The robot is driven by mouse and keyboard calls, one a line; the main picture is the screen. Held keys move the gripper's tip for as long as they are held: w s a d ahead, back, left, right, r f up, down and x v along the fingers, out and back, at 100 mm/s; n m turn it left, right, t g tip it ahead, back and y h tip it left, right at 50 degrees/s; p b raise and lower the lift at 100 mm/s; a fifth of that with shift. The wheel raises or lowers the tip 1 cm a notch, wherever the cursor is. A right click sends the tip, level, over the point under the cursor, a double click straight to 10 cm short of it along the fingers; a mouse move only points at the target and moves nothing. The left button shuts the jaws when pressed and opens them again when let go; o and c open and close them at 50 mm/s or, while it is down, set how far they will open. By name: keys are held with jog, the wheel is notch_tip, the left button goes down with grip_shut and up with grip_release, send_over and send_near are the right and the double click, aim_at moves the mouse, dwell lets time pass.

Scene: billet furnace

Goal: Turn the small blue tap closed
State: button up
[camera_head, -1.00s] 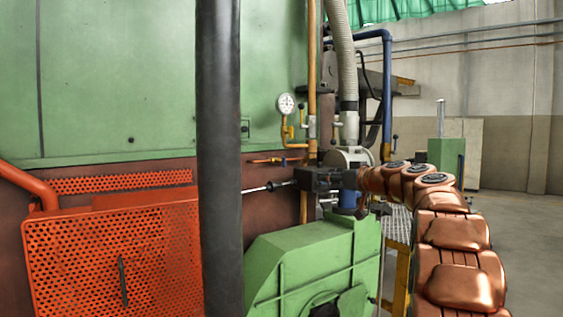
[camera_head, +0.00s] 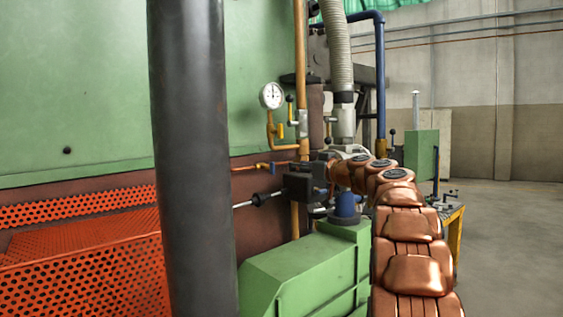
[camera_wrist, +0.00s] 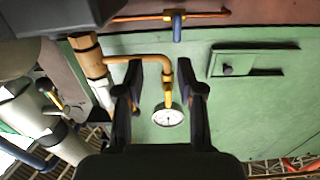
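The small blue tap (camera_head: 272,168) is on a thin copper pipe (camera_head: 250,166) low on the green and brown furnace wall. In the wrist view the blue tap (camera_wrist: 177,27) hangs from the pipe near the top, its handle across the pipe. My gripper (camera_wrist: 161,92) is open and empty, its two black fingers apart. The tap is outside the fingers, above their tips in the wrist picture. In the head view my dark gripper (camera_head: 301,185) is right of and slightly below the tap; its fingertips are not clear there.
A round gauge (camera_head: 271,96) stands above the tap; in the wrist view the gauge (camera_wrist: 168,115) shows between the fingers. A yellow lever (camera_head: 280,131), vertical pipes and a green machine (camera_head: 310,262) crowd the area. A black column (camera_head: 193,150) stands left.

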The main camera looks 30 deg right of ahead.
aim_at(273, 165)
jog(key=w+a+p, duration=0.3)
jog(key=w+a, duration=0.1)
jog(key=w, duration=0.4)
jog(key=shift+a+r+p, duration=0.2)
jog(key=shift+a+p, duration=0.1)
jog(key=shift+a, duration=0.1)
jog(key=shift+c, duration=1.2)
jog(key=shift+w+d+f, duration=0.3)
jog(key=shift+d+f, duration=0.1)
grip_shut()
